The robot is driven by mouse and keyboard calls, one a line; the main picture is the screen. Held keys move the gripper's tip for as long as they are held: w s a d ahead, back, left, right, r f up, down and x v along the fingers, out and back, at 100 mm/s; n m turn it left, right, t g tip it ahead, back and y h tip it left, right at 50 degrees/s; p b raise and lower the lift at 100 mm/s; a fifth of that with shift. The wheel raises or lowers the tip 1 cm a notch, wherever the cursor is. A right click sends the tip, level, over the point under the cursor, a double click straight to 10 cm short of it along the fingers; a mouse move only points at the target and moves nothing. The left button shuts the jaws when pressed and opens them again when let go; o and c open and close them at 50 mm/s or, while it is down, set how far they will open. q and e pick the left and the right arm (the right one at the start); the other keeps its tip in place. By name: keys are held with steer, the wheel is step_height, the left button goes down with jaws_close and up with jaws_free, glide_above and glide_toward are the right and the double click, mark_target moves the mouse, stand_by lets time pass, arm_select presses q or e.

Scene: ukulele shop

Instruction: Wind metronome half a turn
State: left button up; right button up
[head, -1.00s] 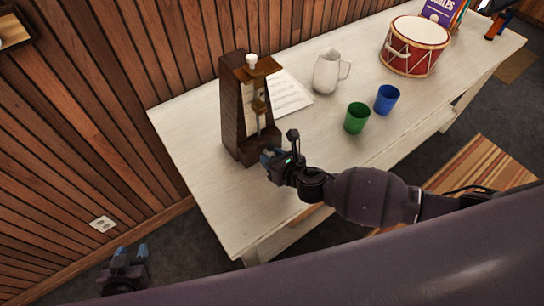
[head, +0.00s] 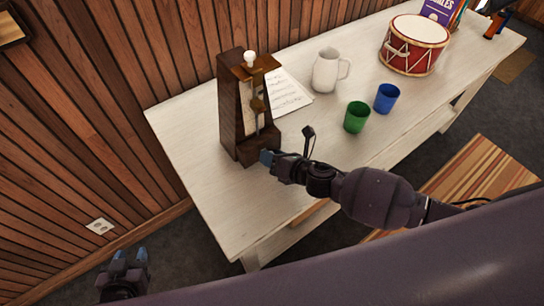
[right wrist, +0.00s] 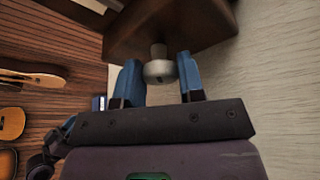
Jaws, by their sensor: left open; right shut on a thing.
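The metronome (head: 232,110) is a tall dark wooden pyramid standing upright on the white table, with a pendulum and a white knob on top. Its metal winding key (right wrist: 159,70) sticks out of the wooden body in the right wrist view. My right gripper (head: 266,157) is at the metronome's lower side; in the right wrist view its blue fingers (right wrist: 161,82) lie on either side of the key, shut on it. The key is hidden in the head view. My left gripper (head: 130,258) is open and empty, low at the left, off the table.
On the table (head: 200,185) are a paper sheet (head: 288,95), a white mug (head: 327,70), a green cup (head: 356,117), a blue cup (head: 387,98) and a red drum (head: 414,45). A wood-panelled wall stands behind. The table's front left is clear.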

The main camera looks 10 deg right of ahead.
steer(key=o, duration=0.9)
steer(key=v, duration=1)
steer(key=shift+s+d+r, duration=0.15)
steer(key=shift+s+d, duration=0.05)
steer(key=shift+s, duration=0.1)
